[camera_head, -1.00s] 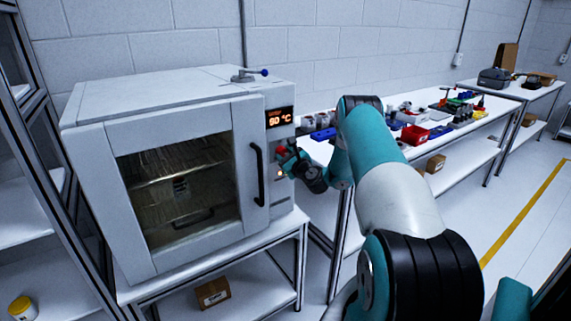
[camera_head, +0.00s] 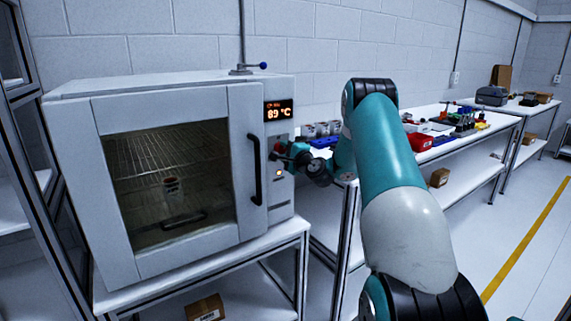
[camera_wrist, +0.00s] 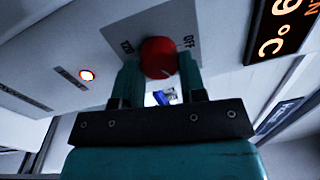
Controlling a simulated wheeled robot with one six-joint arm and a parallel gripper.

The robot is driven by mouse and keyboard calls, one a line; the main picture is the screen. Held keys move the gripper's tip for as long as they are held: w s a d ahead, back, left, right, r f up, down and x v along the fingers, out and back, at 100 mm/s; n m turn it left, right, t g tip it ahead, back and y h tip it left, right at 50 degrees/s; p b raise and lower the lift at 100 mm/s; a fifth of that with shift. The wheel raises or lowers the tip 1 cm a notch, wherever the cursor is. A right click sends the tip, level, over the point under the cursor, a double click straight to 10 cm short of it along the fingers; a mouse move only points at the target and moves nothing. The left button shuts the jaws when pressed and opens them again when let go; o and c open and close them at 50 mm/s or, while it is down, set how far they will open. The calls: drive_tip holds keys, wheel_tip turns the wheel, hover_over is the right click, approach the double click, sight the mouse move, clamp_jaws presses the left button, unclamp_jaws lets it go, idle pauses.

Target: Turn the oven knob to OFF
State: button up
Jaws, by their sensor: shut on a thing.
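The white oven (camera_head: 90,240) stands on a bench at the left in the head view, its glass door closed. The round red knob (camera_wrist: 158,57) sits on its control panel in the wrist view. An OFF label (camera_wrist: 188,42) is to the right of the knob and another label (camera_wrist: 127,46) to the left. My gripper (camera_wrist: 160,70) is shut on the knob, one finger on each side. In the head view my gripper (camera_head: 285,153) is at the panel, mostly hiding the knob. I cannot tell which label the knob points to.
The oven display (camera_head: 279,111) reads 89 °C, and an orange lamp (camera_wrist: 88,75) is lit. A black door handle (camera_head: 255,170) stands just left of my gripper. Benches with small items (camera_head: 460,120) stand at the right.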

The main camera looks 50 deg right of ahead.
drive_tip(key=n+b, duration=0.2)
drive_tip(key=b, duration=0.1)
drive_tip(key=n+b, duration=0.5)
drive_tip(key=b, duration=0.1)
drive_tip(key=shift+f+n+y+b, duration=0.25)
drive_tip(key=shift+n+y+b, duration=0.05)
drive_tip(key=shift+n+b, duration=0.1)
drive_tip(key=n+b, duration=0.4)
drive_tip(key=b, duration=0.1)
drive_tip(key=shift+r, duration=0.15)
drive_tip(key=shift+r+n+b, duration=0.15)
drive_tip(key=shift+n+b, duration=0.65)
drive_tip(key=shift+b, duration=0.05)
drive_tip(key=shift+r, duration=0.1)
drive_tip(key=o, duration=0.9)
drive_tip(key=shift+o, duration=0.2)
drive_tip(key=b+v, duration=0.2)
drive_tip(key=v, duration=1.5)
drive_tip(key=shift+s+b, duration=0.2)
drive_tip(key=shift+b, duration=0.2)
